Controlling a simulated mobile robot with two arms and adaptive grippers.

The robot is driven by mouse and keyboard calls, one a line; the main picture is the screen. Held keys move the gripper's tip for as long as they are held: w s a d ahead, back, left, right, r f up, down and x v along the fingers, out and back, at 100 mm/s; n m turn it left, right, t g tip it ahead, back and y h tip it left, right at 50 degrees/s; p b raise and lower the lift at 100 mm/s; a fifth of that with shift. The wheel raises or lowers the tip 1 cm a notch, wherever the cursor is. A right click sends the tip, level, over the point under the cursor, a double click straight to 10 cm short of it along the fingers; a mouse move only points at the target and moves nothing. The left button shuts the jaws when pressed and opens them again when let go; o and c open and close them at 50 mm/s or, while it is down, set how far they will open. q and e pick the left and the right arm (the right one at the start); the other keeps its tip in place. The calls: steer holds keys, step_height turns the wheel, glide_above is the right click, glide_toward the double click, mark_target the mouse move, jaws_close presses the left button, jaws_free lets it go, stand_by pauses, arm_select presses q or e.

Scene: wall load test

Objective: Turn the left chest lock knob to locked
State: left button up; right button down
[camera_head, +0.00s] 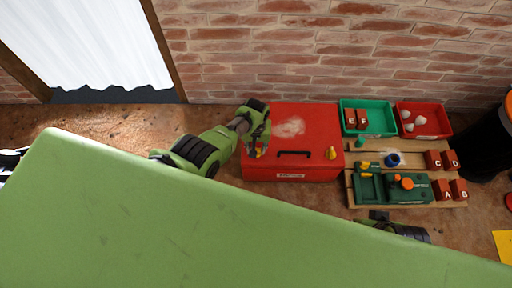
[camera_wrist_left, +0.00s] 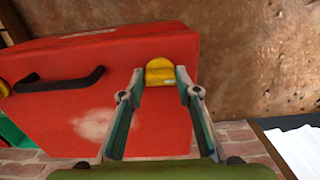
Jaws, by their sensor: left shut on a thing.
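The red chest (camera_head: 310,160) stands shut against the brick wall, with a black handle (camera_head: 295,153) on it. Its left lock knob (camera_wrist_left: 160,72) is yellow and sits between the fingertips of my left gripper (camera_wrist_left: 161,76), which is shut on it.
Right of the chest are a green bin (camera_head: 384,107) with red blocks and a red bin (camera_head: 440,121) with pale round things. Below them, a wooden board (camera_head: 378,146) carries a green fixture and lettered red blocks. A black drum (camera_head: 484,150) stands far right.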

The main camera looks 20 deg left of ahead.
mark_target(256, 149)
stand_by(0.5)
arm_select(q)
steer(key=o, duration=1.1)
steer(key=shift+r, duration=0.15)
step_height(256, 149, up, 12)
steer(key=shift+s+f, duration=0.1)
steer(key=shift+f, duration=0.1)
stand_by(0.4)
